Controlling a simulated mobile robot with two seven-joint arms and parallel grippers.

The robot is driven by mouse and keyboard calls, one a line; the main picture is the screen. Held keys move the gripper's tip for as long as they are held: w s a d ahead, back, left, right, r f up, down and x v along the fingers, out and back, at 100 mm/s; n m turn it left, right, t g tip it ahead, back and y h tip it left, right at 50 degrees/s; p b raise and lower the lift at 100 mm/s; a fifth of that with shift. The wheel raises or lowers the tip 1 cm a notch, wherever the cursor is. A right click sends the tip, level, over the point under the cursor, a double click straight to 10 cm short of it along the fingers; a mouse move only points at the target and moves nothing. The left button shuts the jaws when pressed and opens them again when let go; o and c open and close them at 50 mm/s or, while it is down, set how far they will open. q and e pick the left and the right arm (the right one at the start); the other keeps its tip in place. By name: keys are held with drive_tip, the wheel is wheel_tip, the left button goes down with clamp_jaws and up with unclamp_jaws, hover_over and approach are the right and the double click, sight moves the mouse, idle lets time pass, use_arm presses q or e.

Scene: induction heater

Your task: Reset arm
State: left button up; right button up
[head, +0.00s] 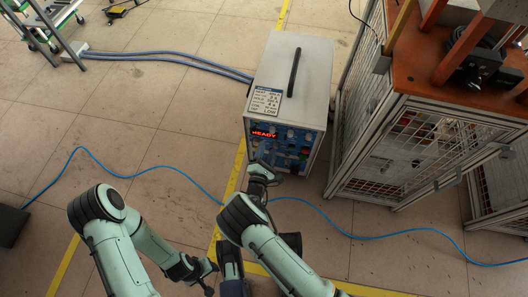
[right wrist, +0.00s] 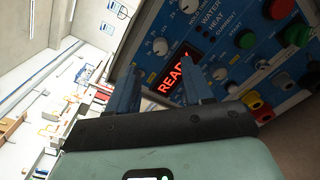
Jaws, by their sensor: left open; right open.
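The induction heater (head: 307,70) is a pale box with a black top handle (head: 294,68) and a label. Its blue front panel shows a red "READY" display (head: 265,134). In the right wrist view, the panel's display (right wrist: 173,76) lies just beyond my right gripper (right wrist: 160,84). Its two blue fingers are apart with nothing between them. In the head view, my right gripper (head: 262,168) is in front of the panel's lower left; contact cannot be told. My left gripper (head: 208,272) is low in the picture, away from the heater, open, with no held object visible.
An orange-topped caged workbench (head: 420,100) stands close to the heater's right. A blue cable (head: 165,168) crosses the floor, and grey-blue hoses (head: 170,57) reach the heater from a cart at upper left. A dark box (head: 10,224) lies at the left edge. Left floor is mostly clear.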

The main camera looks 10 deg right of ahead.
idle(0.6)
drive_tip(key=s+d+f+m+g+p, duration=0.2)
drive_tip(key=s+d+m+g+p, duration=0.3)
drive_tip(key=d, duration=0.3)
drive_tip(key=s+d+r+m+g+y+p, duration=0.1)
drive_tip(key=s+d+m+g+y+p, duration=0.35)
drive_tip(key=s+m+p, duration=0.8)
use_arm(q)
drive_tip(key=d+r+p, duration=0.2)
drive_tip(key=r+p, duration=0.1)
drive_tip(key=r, duration=0.6)
drive_tip(key=d+r+m+h+p, duration=0.1)
drive_tip(key=d+r+p, duration=0.1)
drive_tip(key=r, duration=0.8)
drive_tip(key=d+r+p, duration=0.2)
drive_tip(key=r+p, duration=0.1)
drive_tip(key=r, duration=0.7)
drive_tip(key=shift+d+m+h+p, duration=0.3)
drive_tip(key=shift+d, duration=0.1)
use_arm(e)
drive_tip(key=s+a+r+m+g+y, duration=0.2)
drive_tip(key=s+a+r+m+g, duration=0.1)
drive_tip(key=s+r, duration=0.5)
drive_tip(key=s+a+r+m+g+y, duration=0.3)
drive_tip(key=s+r+m+g, duration=0.2)
drive_tip(key=s+r, duration=0.4)
drive_tip(key=s+m, duration=0.1)
drive_tip(key=s, duration=0.3)
drive_tip(key=shift+s, duration=0.2)
